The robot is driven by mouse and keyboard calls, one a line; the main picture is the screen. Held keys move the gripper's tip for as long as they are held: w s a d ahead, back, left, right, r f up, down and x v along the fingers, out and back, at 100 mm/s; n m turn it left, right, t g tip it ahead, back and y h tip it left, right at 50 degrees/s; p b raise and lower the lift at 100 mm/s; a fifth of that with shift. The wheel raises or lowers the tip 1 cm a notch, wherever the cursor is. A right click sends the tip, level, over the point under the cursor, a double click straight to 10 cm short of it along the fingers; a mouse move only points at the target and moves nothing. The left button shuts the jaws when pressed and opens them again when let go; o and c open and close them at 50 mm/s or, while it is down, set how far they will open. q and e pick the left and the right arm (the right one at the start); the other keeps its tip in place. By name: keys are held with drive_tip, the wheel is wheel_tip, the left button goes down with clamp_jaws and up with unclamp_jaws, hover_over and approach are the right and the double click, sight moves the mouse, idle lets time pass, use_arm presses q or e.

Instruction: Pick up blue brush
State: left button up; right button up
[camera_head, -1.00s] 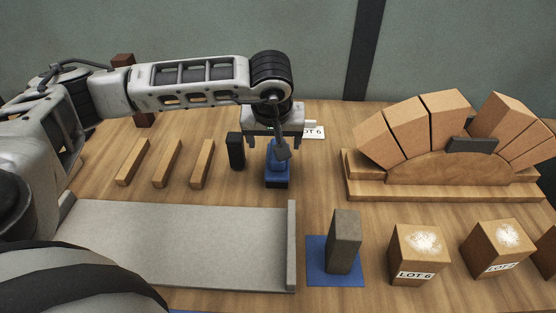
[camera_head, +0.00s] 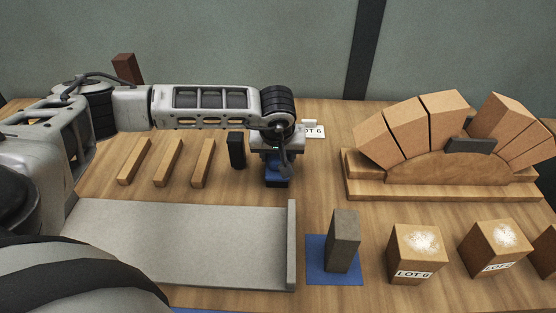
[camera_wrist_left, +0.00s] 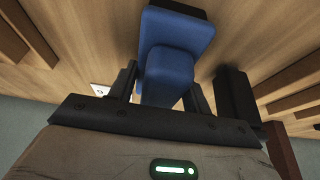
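The blue brush (camera_head: 273,172) stands upright on the wooden table in the middle of the head view, largely hidden by my left arm and gripper. In the left wrist view the blue brush (camera_wrist_left: 178,60) shows a wide blue base and a narrower blue upper part. My left gripper (camera_head: 276,160) is directly over it, pointing down. In the left wrist view its two dark fingers (camera_wrist_left: 161,88) stand on either side of the narrower part, apparently with a slim gap, so it is open around the brush. My right gripper is not in view.
A dark upright block (camera_head: 236,151) stands close left of the brush. Several wooden strips (camera_head: 168,163) lie further left. A grey tray (camera_head: 180,240) is in front. A brick arch (camera_head: 435,165) stands at right.

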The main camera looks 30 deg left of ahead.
use_arm(q)
drive_tip(key=c, duration=0.4)
drive_tip(key=shift+r, duration=0.15)
drive_tip(key=shift+r, duration=0.55)
drive_tip(key=v, duration=0.5)
drive_tip(key=s+b+v, duration=0.1)
drive_tip(key=v, duration=0.2)
drive_tip(key=shift+d+f, duration=0.2)
drive_tip(key=shift+d, duration=0.15)
drive_tip(key=s+d+r, duration=0.1)
drive_tip(key=s, duration=0.1)
drive_tip(key=s+d+r+b, duration=0.1)
drive_tip(key=s+d+r, duration=0.1)
drive_tip(key=s, duration=0.1)
drive_tip(key=s+d+r, duration=0.1)
drive_tip(key=s, duration=0.2)
drive_tip(key=shift+s+d+r, duration=0.25)
drive_tip(key=shift+d+r, duration=0.1)
drive_tip(key=shift+d, duration=0.05)
